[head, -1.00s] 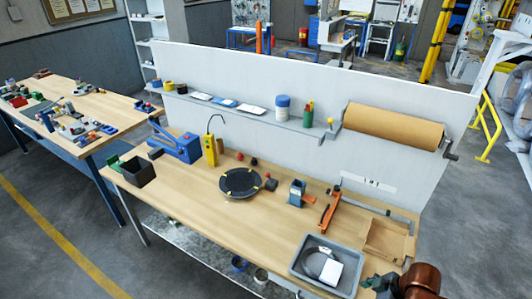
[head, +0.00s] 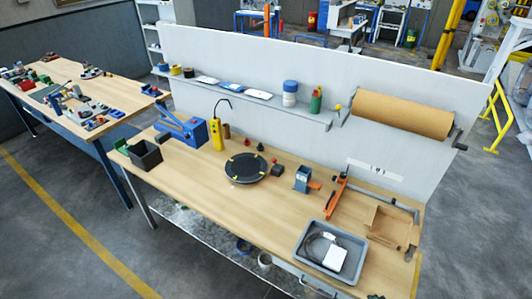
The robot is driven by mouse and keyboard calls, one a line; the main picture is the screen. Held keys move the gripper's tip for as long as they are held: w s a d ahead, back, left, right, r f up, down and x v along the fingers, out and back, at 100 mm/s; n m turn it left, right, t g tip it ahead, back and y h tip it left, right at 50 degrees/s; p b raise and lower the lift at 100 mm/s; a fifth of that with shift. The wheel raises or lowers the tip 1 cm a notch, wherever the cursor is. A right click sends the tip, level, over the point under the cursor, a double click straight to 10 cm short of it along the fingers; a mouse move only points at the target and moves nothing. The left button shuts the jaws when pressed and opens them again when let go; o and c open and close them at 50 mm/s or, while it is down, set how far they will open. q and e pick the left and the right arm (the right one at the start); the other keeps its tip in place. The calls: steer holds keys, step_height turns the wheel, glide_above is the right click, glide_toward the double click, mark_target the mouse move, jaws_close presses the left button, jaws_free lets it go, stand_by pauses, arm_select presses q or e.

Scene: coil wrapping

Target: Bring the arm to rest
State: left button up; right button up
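A grey cable coil (head: 317,246) with a white label or card (head: 335,257) lies in the grey tray (head: 303,243) at the bench's front right. A black round turntable (head: 245,168) with yellow marks sits empty mid-bench. A small dark bit with green shows at the bottom edge below the tray, perhaps the tip of my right gripper (head: 376,297); its fingers cannot be made out. My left gripper is out of view.
On the bench (head: 205,190) stand a blue machine (head: 185,130), a yellow tester (head: 216,134), a black bin (head: 146,155), a blue block (head: 302,179) and an orange clamp (head: 336,196). A brown paper roll (head: 402,114) hangs behind. The front-left bench top is clear.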

steer(key=s+d+f+m+g+h, duration=0.1)
steer(key=s+d+f+m, duration=0.15)
steer(key=s, duration=0.25)
steer(key=s+d+f+m+g+h, duration=0.1)
steer(key=s+d+m+h, duration=0.15)
steer(key=s, duration=0.35)
step_height(320, 180, down, 31)
steer(key=a+g+y+b, duration=0.1)
steer(key=a+b, duration=0.1)
steer(key=b, duration=0.1)
steer(key=s+f+g+b, duration=0.1)
steer(key=s+f+b, duration=0.2)
steer(key=s+f, duration=1.6)
step_height(320, 180, down, 3)
steer(key=shift+s+f+n, duration=0.2)
steer(key=shift+n, duration=0.2)
steer(key=shift+d, duration=0.1)
